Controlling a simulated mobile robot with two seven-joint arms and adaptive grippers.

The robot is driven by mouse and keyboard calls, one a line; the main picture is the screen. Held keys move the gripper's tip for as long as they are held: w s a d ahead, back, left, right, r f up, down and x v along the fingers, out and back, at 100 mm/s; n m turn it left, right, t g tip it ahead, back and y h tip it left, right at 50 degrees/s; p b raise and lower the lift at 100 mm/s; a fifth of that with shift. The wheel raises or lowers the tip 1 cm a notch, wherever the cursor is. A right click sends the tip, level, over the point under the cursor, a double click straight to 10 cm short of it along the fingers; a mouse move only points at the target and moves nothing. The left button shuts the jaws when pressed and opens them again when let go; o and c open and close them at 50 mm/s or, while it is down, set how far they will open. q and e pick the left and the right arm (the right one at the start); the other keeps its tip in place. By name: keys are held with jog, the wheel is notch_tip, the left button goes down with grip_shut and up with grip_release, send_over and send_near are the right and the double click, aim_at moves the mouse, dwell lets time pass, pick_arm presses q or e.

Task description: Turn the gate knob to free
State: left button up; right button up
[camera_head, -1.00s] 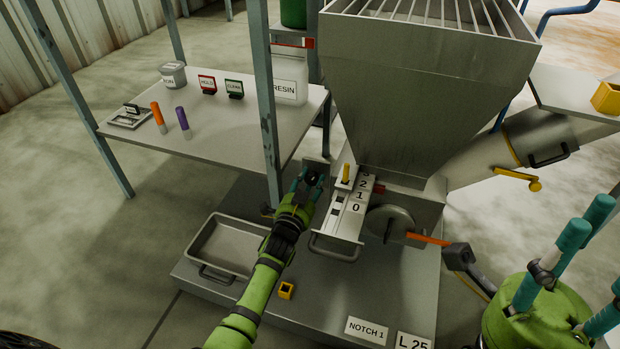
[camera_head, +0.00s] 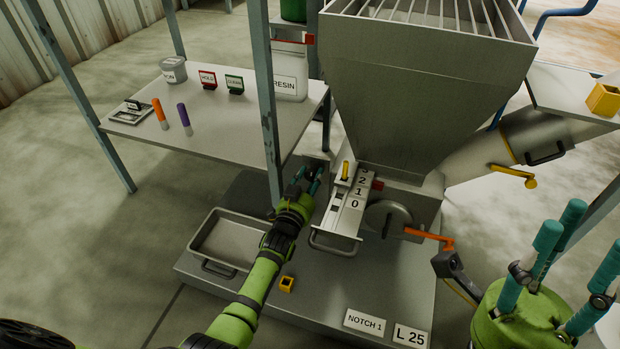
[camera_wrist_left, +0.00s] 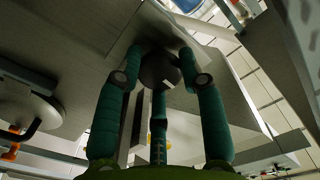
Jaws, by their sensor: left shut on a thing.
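The gate knob, a dark round knob (camera_wrist_left: 160,70), sits between the teal fingers of my left gripper (camera_wrist_left: 159,76) in the left wrist view, with a pale plate behind it. In the head view my left gripper (camera_head: 312,175) is at the left side of the hopper's gate, and its fingers mostly hide the knob there. The fingers are shut on the knob. Any mark showing the knob's setting is hidden. My right gripper (camera_head: 572,238) is at the lower right, its teal fingers spread and empty.
Right of the left gripper are the numbered slide gate (camera_head: 340,222) and a yellow peg (camera_head: 346,171). The hopper (camera_head: 425,90) stands above. A frame post (camera_head: 267,110) rises close behind the left gripper. A metal tray (camera_head: 205,240) lies left of my left arm.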

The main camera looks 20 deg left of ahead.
pick_arm(q)
jog(key=shift+d+r, duration=0.1)
jog(key=shift+d, duration=0.15)
jog(key=o, duration=1.1)
jog(key=shift+o, duration=0.2)
jog(key=shift+a, duration=0.1)
jog(key=s, duration=1.2)
jog(key=shift+a, duration=0.2)
